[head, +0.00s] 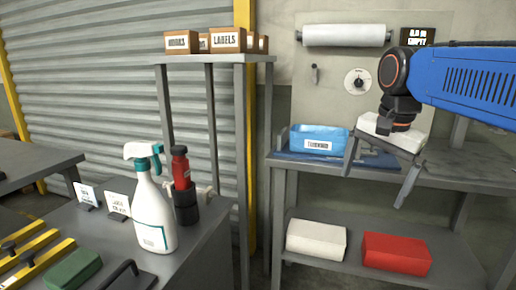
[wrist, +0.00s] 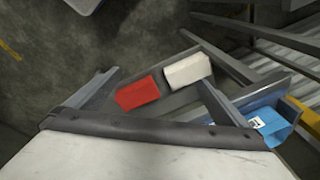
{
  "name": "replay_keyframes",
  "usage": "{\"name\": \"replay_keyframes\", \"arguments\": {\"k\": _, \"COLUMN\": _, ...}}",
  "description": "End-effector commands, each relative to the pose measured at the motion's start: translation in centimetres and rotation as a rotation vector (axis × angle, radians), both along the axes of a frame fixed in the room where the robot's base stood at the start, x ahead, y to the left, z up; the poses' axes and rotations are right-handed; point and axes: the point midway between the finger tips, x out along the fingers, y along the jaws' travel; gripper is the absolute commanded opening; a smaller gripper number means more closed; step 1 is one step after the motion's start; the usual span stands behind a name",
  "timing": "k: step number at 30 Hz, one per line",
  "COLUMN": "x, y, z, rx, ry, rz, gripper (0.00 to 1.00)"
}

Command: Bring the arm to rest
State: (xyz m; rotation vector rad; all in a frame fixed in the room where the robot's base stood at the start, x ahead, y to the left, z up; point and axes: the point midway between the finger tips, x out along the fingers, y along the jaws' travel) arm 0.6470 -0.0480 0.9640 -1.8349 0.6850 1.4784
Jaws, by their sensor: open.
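My gripper (head: 374,188) hangs from my blue arm at the right of the head view, pointing down, in front of the shelf unit. Its two grey fingers are spread wide, with nothing held between them. The wrist view shows the gripper (wrist: 158,80) too, with its fingers apart and the shelf below. The wrist camera sees the gripper's pale body across the bottom.
The blue bin (head: 318,138) sits on the upper shelf, left of my gripper. A white block (head: 316,238) and a red block (head: 396,253) lie on the lower shelf.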

Motion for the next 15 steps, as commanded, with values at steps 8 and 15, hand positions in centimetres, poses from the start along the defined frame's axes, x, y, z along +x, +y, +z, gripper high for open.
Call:
{"name": "replay_keyframes", "arguments": {"k": 8, "x": -7.2, "y": -1.2, "z": -7.8, "rx": -0.098, "ry": -0.085, "rz": 0.354, "gripper": 1.0}}
{"name": "replay_keyframes", "arguments": {"k": 15, "x": -12.6, "y": -1.9, "z": -15.1, "rx": -0.205, "ry": -0.15, "rz": 0.647, "gripper": 1.0}}
